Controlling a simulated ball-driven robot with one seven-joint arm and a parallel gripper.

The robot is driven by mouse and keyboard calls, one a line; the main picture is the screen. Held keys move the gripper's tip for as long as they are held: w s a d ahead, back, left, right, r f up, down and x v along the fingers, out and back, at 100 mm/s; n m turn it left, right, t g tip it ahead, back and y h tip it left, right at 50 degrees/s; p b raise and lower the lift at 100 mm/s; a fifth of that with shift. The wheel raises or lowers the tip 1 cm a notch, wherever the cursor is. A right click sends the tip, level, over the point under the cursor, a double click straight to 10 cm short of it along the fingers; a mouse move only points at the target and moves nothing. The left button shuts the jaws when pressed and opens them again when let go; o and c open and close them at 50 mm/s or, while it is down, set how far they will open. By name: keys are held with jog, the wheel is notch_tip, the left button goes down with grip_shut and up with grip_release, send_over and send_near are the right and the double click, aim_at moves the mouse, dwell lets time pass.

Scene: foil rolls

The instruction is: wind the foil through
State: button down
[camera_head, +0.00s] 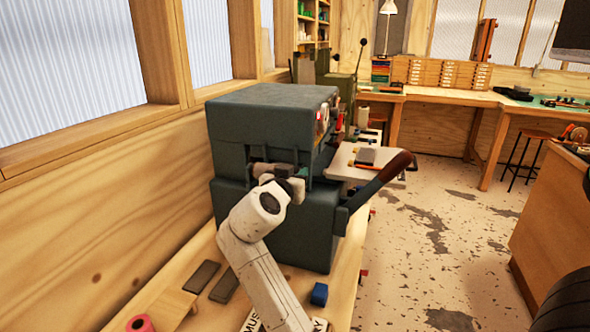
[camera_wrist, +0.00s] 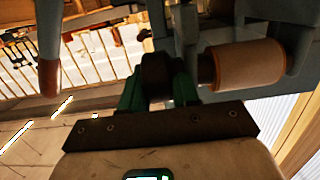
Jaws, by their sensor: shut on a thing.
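A dark grey-green machine (camera_head: 268,125) stands on the bench, with a slot across its near face. A tan foil roll (camera_wrist: 245,66) sits in that slot; a brownish roll end (camera_head: 268,169) shows there in the head view. My gripper (camera_head: 291,184) is at the slot. In the wrist view my gripper (camera_wrist: 157,93) has its green fingers shut on a dark knob (camera_wrist: 156,70), left of the foil roll. A lever with a brown handle (camera_head: 394,167) slants up at the machine's right side. My arm hides part of the machine's lower front.
A blue block (camera_head: 319,294), two dark flat bars (camera_head: 202,276) and a pink roll (camera_head: 140,323) lie on the near bench. A pale shelf (camera_head: 350,172) with small items sticks out at the machine's right. Open floor (camera_head: 460,230) lies to the right.

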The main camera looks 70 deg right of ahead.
jog(key=y+p, duration=0.1)
jog(key=p, duration=0.1)
jog(key=r+y+p, duration=0.1)
jog(key=y+p, duration=0.1)
jog(key=p, duration=0.1)
jog(key=shift+p, duration=0.3)
jog(key=y+p, duration=0.2)
jog(key=p, duration=0.1)
jog(key=y+p, duration=0.3)
jog(key=shift+d+f, duration=0.15)
jog(key=shift+d, duration=0.05)
jog(key=y, duration=0.2)
jog(key=y+p, duration=0.1)
jog(key=y, duration=0.1)
jog(key=shift+w+d+f+g, duration=0.1)
jog(key=shift+f+g, duration=0.3)
jog(key=y, duration=0.2)
jog(key=shift+y, duration=0.4)
jog(key=shift+f+y, duration=0.15)
jog(key=shift+y, duration=0.75)
jog(key=c, duration=0.9)
grip_release()
